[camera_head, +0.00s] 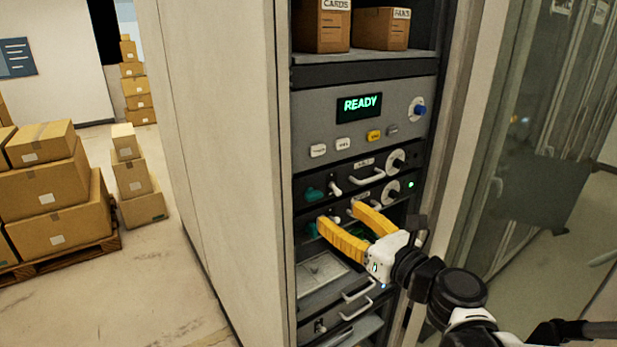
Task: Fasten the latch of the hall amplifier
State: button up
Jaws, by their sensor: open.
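The tall grey rack (286,250) holds several stacked amplifier units with dark fronts. The upper unit (345,176) has a white bar handle (368,178), a small label too small to read, and a round white latch-like knob (396,160) on its right. The unit below it has a similar round knob (391,191) and a small green light (410,185). I cannot tell which unit is the hall amplifier. My gripper (340,214) is open, its two yellow fingers in front of the lower unit and hiding much of it. I see nothing between the fingers; contact is unclear.
Above the units, a grey panel (330,104) shows READY, with buttons and a blue knob (419,110). Boxes marked CARDS (320,30) and FANS (381,30) sit on the shelf. Lower handles (357,292) protrude. A glass door (530,150) stands right; stacked cartons (60,210) stand left.

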aim_at(316, 195)
jog(key=b+x, duration=0.1)
jog(key=x, duration=0.9)
jog(key=shift+w, duration=0.45)
jog(key=c, duration=1.2)
